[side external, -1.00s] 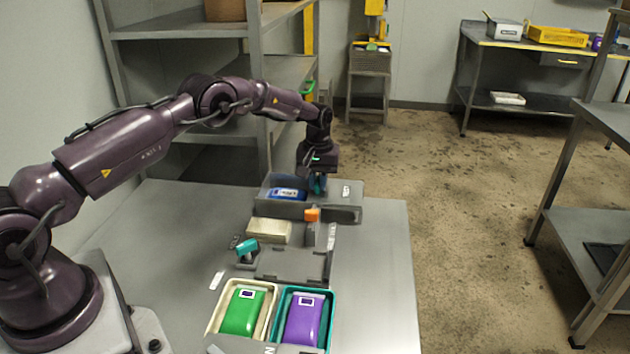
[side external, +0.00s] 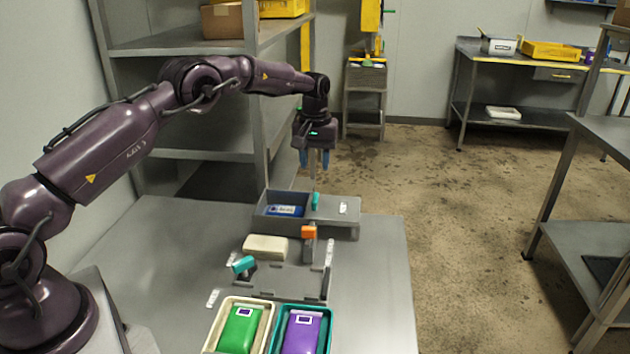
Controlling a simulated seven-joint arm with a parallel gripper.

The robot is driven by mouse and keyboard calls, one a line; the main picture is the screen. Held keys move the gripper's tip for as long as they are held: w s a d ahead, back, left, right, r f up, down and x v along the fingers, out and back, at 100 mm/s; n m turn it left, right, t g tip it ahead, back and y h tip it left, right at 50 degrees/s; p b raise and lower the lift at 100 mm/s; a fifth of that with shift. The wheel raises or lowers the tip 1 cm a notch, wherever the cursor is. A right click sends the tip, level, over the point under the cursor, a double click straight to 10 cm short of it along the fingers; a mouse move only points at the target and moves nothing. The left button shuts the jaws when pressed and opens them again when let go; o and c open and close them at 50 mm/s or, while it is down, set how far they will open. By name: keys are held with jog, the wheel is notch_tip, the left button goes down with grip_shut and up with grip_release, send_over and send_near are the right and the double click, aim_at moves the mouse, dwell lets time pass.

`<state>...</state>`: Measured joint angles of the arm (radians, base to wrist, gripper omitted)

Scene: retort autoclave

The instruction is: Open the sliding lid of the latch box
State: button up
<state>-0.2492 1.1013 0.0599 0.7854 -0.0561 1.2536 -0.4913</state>
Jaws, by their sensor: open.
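The latch box (side external: 325,229) is a grey box at the back of the table. Its sliding lid (side external: 342,208) covers the right part, with a teal handle (side external: 316,201) at the lid's left edge and a white label on top. The left part is uncovered, and a blue item (side external: 285,211) with a pale label lies inside. My gripper (side external: 314,163) hangs above the box, pointing down, its blue fingers apart and empty. It is clear of the handle.
In front of the box are a cream block (side external: 265,247), an orange-topped latch (side external: 309,232), a teal-handled lever (side external: 243,265) and a grey fixture (side external: 283,281). A cream tray (side external: 214,338) holds a green pack; a teal tray (side external: 330,338) holds a purple one. The table's right side is clear.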

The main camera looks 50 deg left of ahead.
jog(key=shift+r, duration=1.3)
jog(key=s+d+r+m+t, duration=0.2)
jog(key=s+d+r, duration=0.3)
jog(key=s, duration=0.7)
jog(key=s+d+r+m+t, duration=0.1)
jog(key=s+d+r+m, duration=0.3)
jog(key=s, duration=0.7)
jog(key=s+d+r+m+t, duration=0.2)
jog(key=s+d+r, duration=0.4)
jog(key=s, duration=0.6)
jog(key=shift+s+d+r+m+t, duration=0.2)
jog(key=shift+s+r+m+t, duration=0.15)
jog(key=shift+r+m, duration=0.2)
